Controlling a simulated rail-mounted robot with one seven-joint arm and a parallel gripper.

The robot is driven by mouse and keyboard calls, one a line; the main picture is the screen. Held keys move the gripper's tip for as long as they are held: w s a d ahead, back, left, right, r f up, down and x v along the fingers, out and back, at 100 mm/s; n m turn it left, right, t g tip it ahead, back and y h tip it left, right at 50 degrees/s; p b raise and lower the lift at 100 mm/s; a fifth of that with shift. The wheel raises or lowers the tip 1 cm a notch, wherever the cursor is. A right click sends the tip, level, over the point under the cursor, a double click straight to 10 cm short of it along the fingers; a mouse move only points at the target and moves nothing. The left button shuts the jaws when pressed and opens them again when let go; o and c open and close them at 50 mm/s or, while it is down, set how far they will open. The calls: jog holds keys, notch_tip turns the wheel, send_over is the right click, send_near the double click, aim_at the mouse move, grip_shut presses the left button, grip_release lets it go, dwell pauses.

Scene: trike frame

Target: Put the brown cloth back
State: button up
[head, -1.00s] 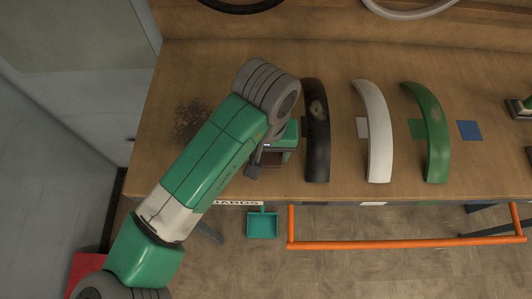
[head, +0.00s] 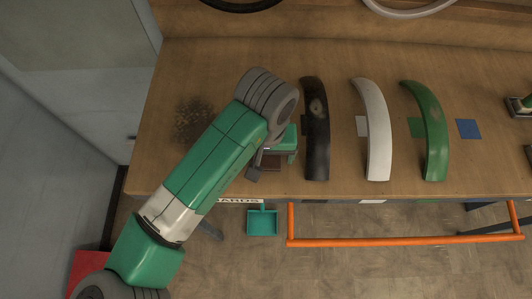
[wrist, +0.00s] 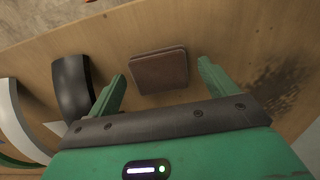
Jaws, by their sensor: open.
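The brown cloth (wrist: 160,70) lies folded in a flat square on the wooden table, near its edge, in the wrist view. My gripper (wrist: 160,73) is open, with one green finger to each side of the cloth and bare table showing between them and it. The fingers appear apart from the cloth; their height above the table is hard to tell. In the head view my gripper (head: 273,160) is near the table's front edge, left of the black fender, and only part of the cloth (head: 271,164) shows beneath it.
A black fender (head: 316,130) lies close on the right, then a white fender (head: 373,130) and a green fender (head: 428,130). A dark smudge (head: 192,120) marks the table at left. An orange rail (head: 400,242) runs in front of the table.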

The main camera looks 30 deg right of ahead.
notch_tip(320, 180, up, 12)
jog(key=b, duration=0.1)
jog(key=shift+f, duration=0.25)
jog(key=w+d+r+m+t+h, duration=0.2)
jog(key=d+r+t+h, duration=0.3)
jog(key=d, duration=0.4)
notch_tip(320, 180, up, 24)
jog(key=n+t+h, duration=0.3)
jog(key=t+h, duration=0.2)
jog(key=t, duration=0.9)
send_over(267, 158)
jog(key=w, duration=0.3)
jog(key=s+a+r+n+t+y, duration=0.1)
jog(key=s+a+n+t+y, duration=0.1)
jog(key=a+y, duration=0.3)
jog(key=s+a+r+n+t+y, duration=0.2)
jog(key=s+a+t+y, duration=0.1)
jog(key=a, duration=0.5)
jog(key=shift+a+n+t+y, duration=0.4)
jog(key=shift+t+y, duration=0.1)
jog(key=shift+y, duration=0.5)
